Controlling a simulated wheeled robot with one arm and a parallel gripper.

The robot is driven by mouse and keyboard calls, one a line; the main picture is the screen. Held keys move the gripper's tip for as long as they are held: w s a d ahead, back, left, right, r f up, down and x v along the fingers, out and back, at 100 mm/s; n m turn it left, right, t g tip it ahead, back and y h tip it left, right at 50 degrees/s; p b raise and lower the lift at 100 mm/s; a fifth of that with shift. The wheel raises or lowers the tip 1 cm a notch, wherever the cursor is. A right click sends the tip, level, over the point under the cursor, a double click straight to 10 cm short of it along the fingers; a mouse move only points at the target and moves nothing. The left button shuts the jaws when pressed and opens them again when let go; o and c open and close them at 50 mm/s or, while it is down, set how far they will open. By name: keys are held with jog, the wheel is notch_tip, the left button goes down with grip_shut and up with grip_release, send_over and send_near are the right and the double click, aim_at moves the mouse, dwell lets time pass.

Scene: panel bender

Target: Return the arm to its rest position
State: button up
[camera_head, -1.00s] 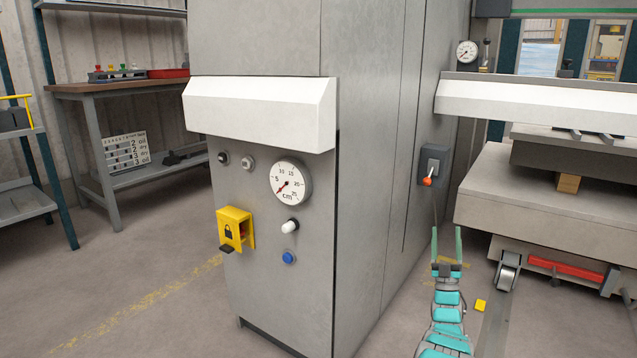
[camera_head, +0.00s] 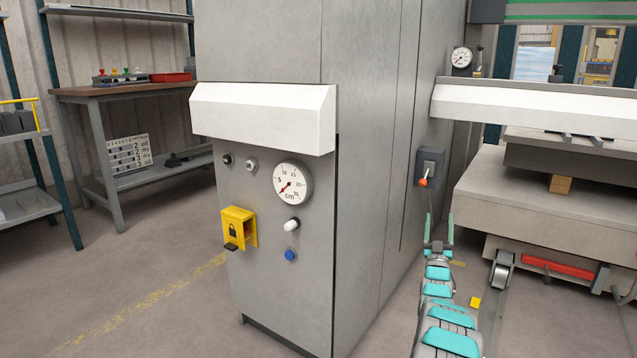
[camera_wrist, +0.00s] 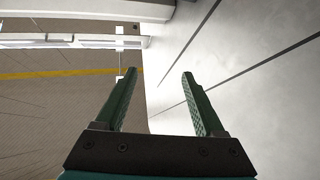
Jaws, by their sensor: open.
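My gripper (camera_head: 438,232) is open and empty, with its two green fingers pointing up beside the right side of the grey machine cabinet (camera_head: 375,150). In the wrist view my gripper (camera_wrist: 158,98) also shows open, with nothing between the fingers. The cabinet's pale side wall (camera_wrist: 225,60) fills the right of that view. My teal and grey arm reaches up from the bottom of the head view. A switch with an orange-red lever (camera_head: 424,182) is on the cabinet side, just above and left of the fingertips. I cannot tell the exact gap between them.
The cabinet front has a gauge (camera_head: 292,184), a yellow lock box (camera_head: 238,228), a white knob (camera_head: 292,225) and a blue button (camera_head: 291,255). The machine bed (camera_head: 555,222) stands at the right, with a small yellow block (camera_head: 475,302) near it. The floor at left is open.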

jog(key=w+a+r+m+g+y+p, duration=0.1)
jog(key=a+r+g+y, duration=0.15)
jog(key=a, duration=0.25)
jog(key=a+r+g+y+p, duration=0.2)
jog(key=a+r+g, duration=0.15)
jog(key=a, duration=0.25)
jog(key=s+a+r+n+g+y+p, duration=0.15)
jog(key=s+a+g+y, duration=0.4)
jog(key=s+a, duration=0.7)
jog(key=s+f+g+h+p, duration=0.1)
jog(key=s+g+p, duration=0.4)
jog(key=s, duration=5.5)
jog(key=g+h, duration=0.1)
jog(key=g, duration=0.9)
jog(key=shift+s+h, duration=0.25)
jog(key=shift+h, duration=0.15)
